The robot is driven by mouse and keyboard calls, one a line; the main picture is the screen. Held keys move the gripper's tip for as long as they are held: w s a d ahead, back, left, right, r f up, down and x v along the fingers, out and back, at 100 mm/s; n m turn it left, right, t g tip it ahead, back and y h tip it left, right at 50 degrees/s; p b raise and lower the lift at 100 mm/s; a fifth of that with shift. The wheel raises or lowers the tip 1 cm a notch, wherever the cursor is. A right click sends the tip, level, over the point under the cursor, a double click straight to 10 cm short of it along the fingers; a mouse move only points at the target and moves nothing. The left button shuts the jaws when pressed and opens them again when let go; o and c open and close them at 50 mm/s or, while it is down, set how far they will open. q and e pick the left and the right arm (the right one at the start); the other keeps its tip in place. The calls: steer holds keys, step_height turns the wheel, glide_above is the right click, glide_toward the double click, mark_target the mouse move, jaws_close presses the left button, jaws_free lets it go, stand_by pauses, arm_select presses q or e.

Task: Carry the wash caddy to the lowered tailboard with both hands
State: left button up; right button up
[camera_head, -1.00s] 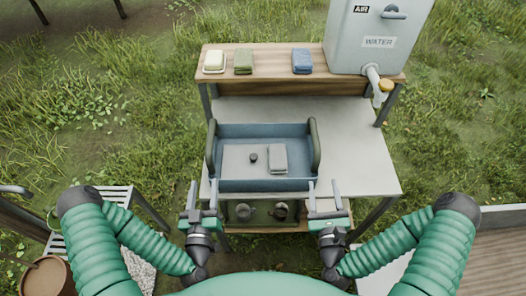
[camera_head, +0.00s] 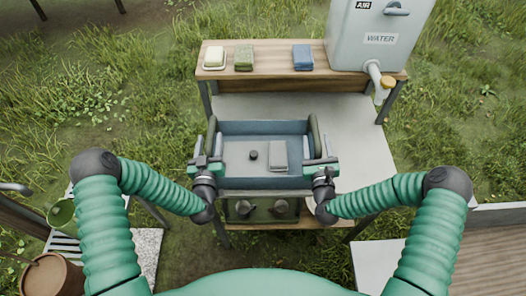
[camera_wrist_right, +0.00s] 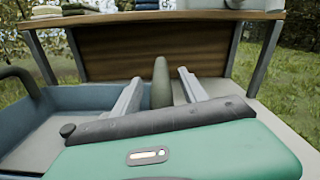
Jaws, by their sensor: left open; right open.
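The wash caddy is a blue-grey open tray (camera_head: 235,181) on the pale bench, with a raised dark handle at each end. A small dark knob and a grey folded cloth lie inside it. My left gripper (camera_head: 209,146) is open at the left handle (camera_head: 212,128). My right gripper (camera_head: 317,147) is open at the right handle (camera_head: 315,128). In the right wrist view the right handle (camera_wrist_right: 161,82) stands upright between the two open fingers (camera_wrist_right: 160,92). The lowered tailboard may be the pale panel (camera_head: 372,268) beside a wooden deck (camera_head: 445,262) at lower right.
The bench top (camera_head: 362,160) is bare right of the caddy. A wooden shelf (camera_head: 282,88) behind holds soap, two folded cloths and a water tank (camera_head: 375,40). Mugs (camera_head: 243,207) sit below. A slatted stand with a green mug (camera_head: 62,214) is at left.

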arm_select(q)
steer(key=shift+w, duration=0.4)
arm_select(e)
steer(key=shift+w, duration=0.4)
arm_select(q)
steer(key=shift+c, duration=0.4)
arm_select(e)
steer(key=shift+c, duration=0.4)
arm_select(q)
jaws_close()
arm_select(e)
jaws_close()
arm_select(q)
steer(key=shift+r, duration=0.1)
